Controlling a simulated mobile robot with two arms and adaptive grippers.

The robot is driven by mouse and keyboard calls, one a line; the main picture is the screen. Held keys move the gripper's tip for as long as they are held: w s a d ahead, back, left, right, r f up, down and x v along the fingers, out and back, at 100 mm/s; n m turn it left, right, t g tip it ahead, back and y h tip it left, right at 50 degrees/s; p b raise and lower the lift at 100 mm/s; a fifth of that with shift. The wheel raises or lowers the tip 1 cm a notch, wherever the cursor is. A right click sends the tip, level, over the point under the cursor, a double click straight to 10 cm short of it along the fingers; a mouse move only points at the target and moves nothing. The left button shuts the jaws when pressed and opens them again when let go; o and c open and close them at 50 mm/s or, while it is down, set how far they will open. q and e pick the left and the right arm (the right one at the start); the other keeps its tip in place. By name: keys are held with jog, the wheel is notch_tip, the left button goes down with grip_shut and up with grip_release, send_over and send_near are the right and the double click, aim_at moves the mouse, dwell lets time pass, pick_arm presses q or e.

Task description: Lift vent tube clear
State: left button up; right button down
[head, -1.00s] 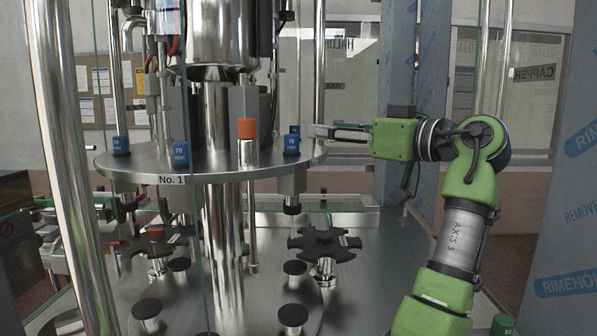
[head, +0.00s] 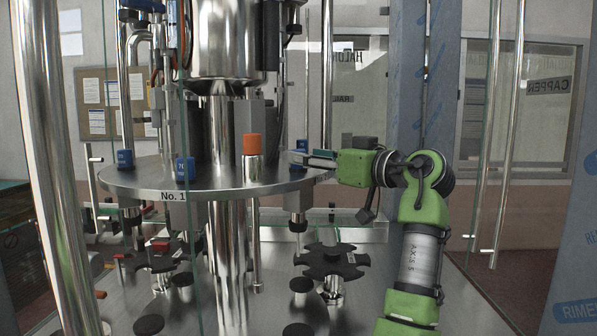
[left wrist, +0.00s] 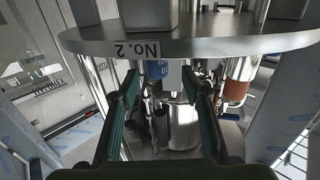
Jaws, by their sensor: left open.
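An orange cap (head: 252,144) on a bright metal collar stands upright on the round steel plate (head: 225,180); a thin rod shows below the plate under it. I cannot tell for sure whether this is the vent tube. My left gripper (head: 308,158) is open at the plate's right edge, low over its top, to the right of the orange cap and apart from it. In the left wrist view, which appears upside down, a blue block (left wrist: 157,69) shows between the open fingers and the orange-brown cap (left wrist: 236,91) shows outside them, to the right. My right gripper is not in view.
More blue blocks (head: 185,169) stand along the plate. A thick polished column (head: 228,240) rises through its middle. A glass edge (head: 186,255) and a steel post (head: 54,170) stand nearer on the left.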

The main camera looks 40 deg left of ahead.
aim_at(300, 151)
pick_arm(q)
jog(key=a+p, duration=0.3)
jog(key=a, duration=0.1)
jog(key=shift+w+r, duration=0.35)
jog(key=shift+w+a+f, duration=0.1)
jog(key=shift+a+f, duration=0.1)
jog(key=shift+a, duration=0.3)
jog(key=shift+d, duration=0.1)
grip_shut()
